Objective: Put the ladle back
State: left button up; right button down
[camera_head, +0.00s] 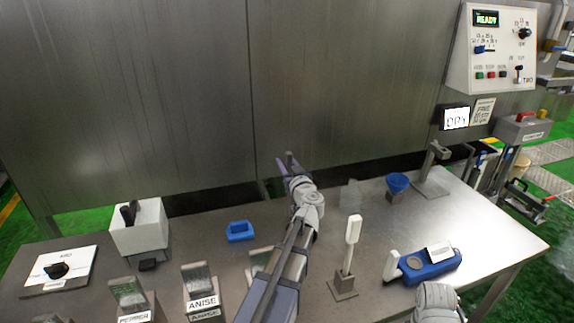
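No ladle can be made out for certain. An upright white-handled tool (353,238) stands in a small metal holder (343,287) on the table, right of my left forearm; it may be the ladle, but its lower end is hidden in the holder. My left gripper (285,158) reaches over the back of the table toward the metal wall. Its two dark fingers look apart, with nothing visible between them. Part of my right arm shows at the bottom edge, right of the middle; its gripper is out of view.
A blue funnel (398,181) sits in a stand at the back right. A blue device (430,266) with a white handle lies front right. A small blue tray (239,232), a white box (138,228) and labelled bins (200,288) stand left. A control panel (492,50) hangs upper right.

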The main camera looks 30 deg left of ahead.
pick_arm(q)
jog(key=shift+o, duration=0.9)
jog(key=v, duration=1.2)
jog(key=shift+r, duration=0.15)
jog(key=shift+r, duration=0.1)
